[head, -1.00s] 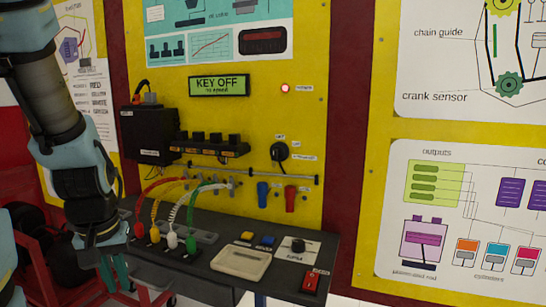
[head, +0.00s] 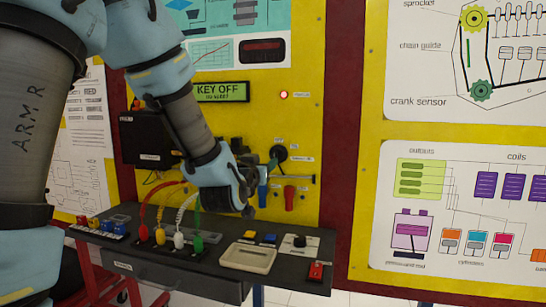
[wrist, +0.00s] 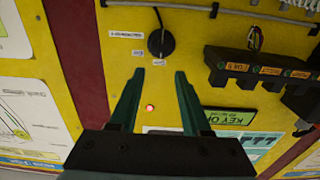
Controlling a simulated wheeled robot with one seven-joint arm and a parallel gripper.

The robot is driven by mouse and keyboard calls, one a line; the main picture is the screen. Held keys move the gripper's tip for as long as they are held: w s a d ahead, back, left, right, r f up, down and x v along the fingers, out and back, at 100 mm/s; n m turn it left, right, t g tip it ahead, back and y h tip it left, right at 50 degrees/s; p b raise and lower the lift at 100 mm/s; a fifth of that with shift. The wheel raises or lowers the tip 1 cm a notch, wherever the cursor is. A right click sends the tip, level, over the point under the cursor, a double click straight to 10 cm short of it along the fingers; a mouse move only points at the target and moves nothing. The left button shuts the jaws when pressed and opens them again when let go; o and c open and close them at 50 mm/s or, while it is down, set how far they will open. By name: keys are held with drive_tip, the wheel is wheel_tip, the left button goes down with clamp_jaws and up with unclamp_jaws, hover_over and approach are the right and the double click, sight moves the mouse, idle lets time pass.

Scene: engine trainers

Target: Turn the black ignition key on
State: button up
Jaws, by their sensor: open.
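The black ignition key switch (head: 280,152) is a round black knob on the yellow panel, below and right of the KEY OFF display (head: 219,91). In the wrist view, which is upside down, the key (wrist: 161,42) lies just beyond the fingertips, roughly centred between them, with a dark bar on its face. My gripper (wrist: 160,73) is open and empty, its two teal fingers apart on either side of the line to the key. In the head view my gripper (head: 272,164) is at the key's lower left, partly hidden by my wrist. I see no contact.
A red lamp (head: 284,95) glows above the key. Blue (head: 263,196) and red (head: 289,197) handles hang below it. A black connector rail (wrist: 262,68) sits beside the key. The dark console shelf (head: 215,258) with coloured cables juts out below.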

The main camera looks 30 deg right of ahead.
sight(274, 155)
drive_tip(key=p+x, duration=0.3)
drive_tip(key=x, duration=0.5)
drive_tip(key=shift+w+d, duration=0.2)
drive_tip(key=shift+w, duration=0.05)
drive_tip(key=shift+w+d+f, duration=0.1)
drive_tip(key=shift+w+d, duration=0.35)
drive_tip(key=shift+w, duration=0.05)
drive_tip(key=shift+c, duration=0.3)
clamp_jaws()
